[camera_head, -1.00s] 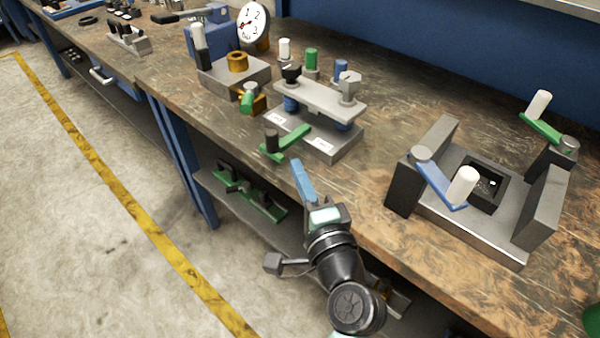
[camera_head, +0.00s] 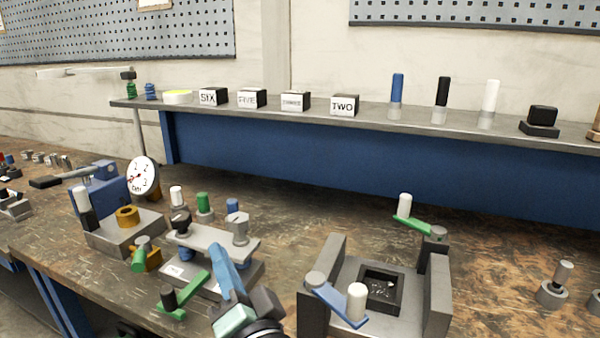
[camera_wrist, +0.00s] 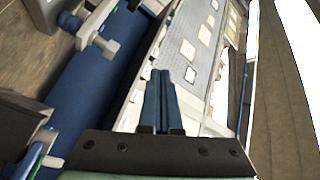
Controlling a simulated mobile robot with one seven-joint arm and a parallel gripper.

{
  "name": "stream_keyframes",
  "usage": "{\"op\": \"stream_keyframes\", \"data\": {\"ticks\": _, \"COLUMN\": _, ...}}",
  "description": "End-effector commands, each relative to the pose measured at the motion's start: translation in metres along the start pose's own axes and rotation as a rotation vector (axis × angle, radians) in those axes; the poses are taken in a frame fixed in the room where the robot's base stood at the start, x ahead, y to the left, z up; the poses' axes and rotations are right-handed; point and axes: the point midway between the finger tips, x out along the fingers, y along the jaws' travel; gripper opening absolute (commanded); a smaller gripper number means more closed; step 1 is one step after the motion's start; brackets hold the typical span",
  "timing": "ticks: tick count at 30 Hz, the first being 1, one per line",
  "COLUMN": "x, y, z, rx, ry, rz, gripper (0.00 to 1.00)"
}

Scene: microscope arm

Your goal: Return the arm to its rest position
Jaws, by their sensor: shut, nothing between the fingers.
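My gripper (camera_head: 218,250) shows in the head view at the lower middle, pointing up. Its blue fingers overlap the right part of a grey clamp fixture (camera_head: 205,238) in the picture; I cannot tell the gap in depth. In the wrist view, the two blue fingers (camera_wrist: 160,75) lie together with nothing between them. Most of my arm is below the head view's edge. Several lever arms are on the bench: a blue one (camera_head: 330,298) with a white knob, a green one (camera_head: 415,224) with a white knob, and a green one (camera_head: 195,288) with a dark knob.
A grey fixture (camera_head: 437,300) with upright side walls stands right of my gripper. A dial gauge (camera_head: 143,175) and blue vise (camera_head: 106,190) stand left. Behind, a shelf (camera_head: 370,118) carries labelled blocks and cylinders. Bare bench (camera_head: 300,210) lies between the shelf and the fixtures.

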Motion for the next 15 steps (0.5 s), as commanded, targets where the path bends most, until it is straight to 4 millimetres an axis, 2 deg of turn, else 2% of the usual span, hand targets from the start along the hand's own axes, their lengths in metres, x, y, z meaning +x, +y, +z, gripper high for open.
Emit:
{"op": "stream_keyframes", "data": {"ticks": 1, "x": -0.001, "y": -0.031, "z": -0.032, "rx": -0.154, "ry": 0.079, "rz": -0.024, "gripper": 0.00}}
{"op": "stream_keyframes", "data": {"ticks": 4, "x": -0.014, "y": -0.084, "z": -0.087, "rx": -0.443, "ry": 0.244, "rz": -0.030, "gripper": 0.00}}
{"op": "stream_keyframes", "data": {"ticks": 6, "x": -0.031, "y": -0.122, "z": -0.121, "rx": -0.627, "ry": 0.368, "rz": -0.021, "gripper": 0.00}}
{"op": "stream_keyframes", "data": {"ticks": 8, "x": -0.050, "y": -0.155, "z": -0.148, "rx": -0.773, "ry": 0.483, "rz": -0.005, "gripper": 0.00}}
{"op": "stream_keyframes", "data": {"ticks": 11, "x": -0.091, "y": -0.208, "z": -0.186, "rx": -0.993, "ry": 0.683, "rz": 0.040, "gripper": 0.00}}
{"op": "stream_keyframes", "data": {"ticks": 14, "x": -0.141, "y": -0.258, "z": -0.215, "rx": -1.180, "ry": 0.896, "rz": 0.111, "gripper": 0.00}}
{"op": "stream_keyframes", "data": {"ticks": 15, "x": -0.129, "y": -0.276, "z": -0.230, "rx": -1.167, "ry": 0.866, "rz": 0.114, "gripper": 0.00}}
